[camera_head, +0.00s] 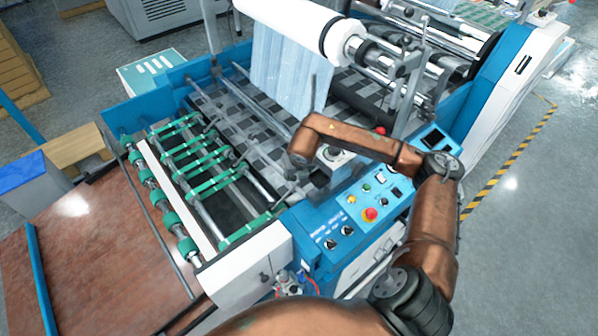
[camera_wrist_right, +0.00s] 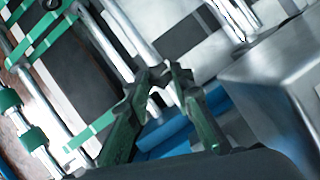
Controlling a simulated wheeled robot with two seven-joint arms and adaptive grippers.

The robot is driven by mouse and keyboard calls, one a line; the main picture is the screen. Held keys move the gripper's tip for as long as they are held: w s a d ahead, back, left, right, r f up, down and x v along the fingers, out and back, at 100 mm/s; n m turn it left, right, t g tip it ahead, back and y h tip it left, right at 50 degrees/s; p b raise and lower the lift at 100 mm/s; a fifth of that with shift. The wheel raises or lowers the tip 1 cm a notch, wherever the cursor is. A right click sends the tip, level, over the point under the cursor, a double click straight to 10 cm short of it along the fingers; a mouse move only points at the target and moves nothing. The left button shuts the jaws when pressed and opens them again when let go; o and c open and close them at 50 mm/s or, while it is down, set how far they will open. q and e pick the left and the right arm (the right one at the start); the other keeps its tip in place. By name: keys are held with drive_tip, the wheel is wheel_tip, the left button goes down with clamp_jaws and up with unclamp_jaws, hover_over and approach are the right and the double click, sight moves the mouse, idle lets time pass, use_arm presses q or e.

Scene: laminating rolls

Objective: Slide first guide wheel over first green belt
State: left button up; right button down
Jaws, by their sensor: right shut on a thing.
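Several green belts run across the rollers at the machine's front; the nearest belt (camera_head: 245,230) lies by the white side panel. A green belt (camera_wrist_right: 90,135) also shows at the lower left of the right wrist view. My right gripper (camera_head: 289,184) is over the inner side of the machine, to the right of and beyond the nearest belt. In the right wrist view its fingers (camera_wrist_right: 160,78) close around a small dark part on a metal rod. This seems to be the first guide wheel's mount; the wheel itself is not clear. My left gripper is not in view.
The blue control panel (camera_head: 370,200) with buttons stands beneath my right forearm. A metal box (camera_wrist_right: 270,90) is close at the right of the wrist view. A film roll (camera_head: 290,25) hangs above. A brown table (camera_head: 90,240) lies to the left.

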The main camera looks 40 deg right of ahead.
drive_tip(key=c, duration=1.7)
unclamp_jaws()
drive_tip(key=shift+r, duration=0.15)
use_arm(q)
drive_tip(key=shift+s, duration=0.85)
use_arm(e)
drive_tip(key=v, duration=1.1)
drive_tip(key=shift+s+r, duration=0.25)
drive_tip(key=shift+r, duration=0.05)
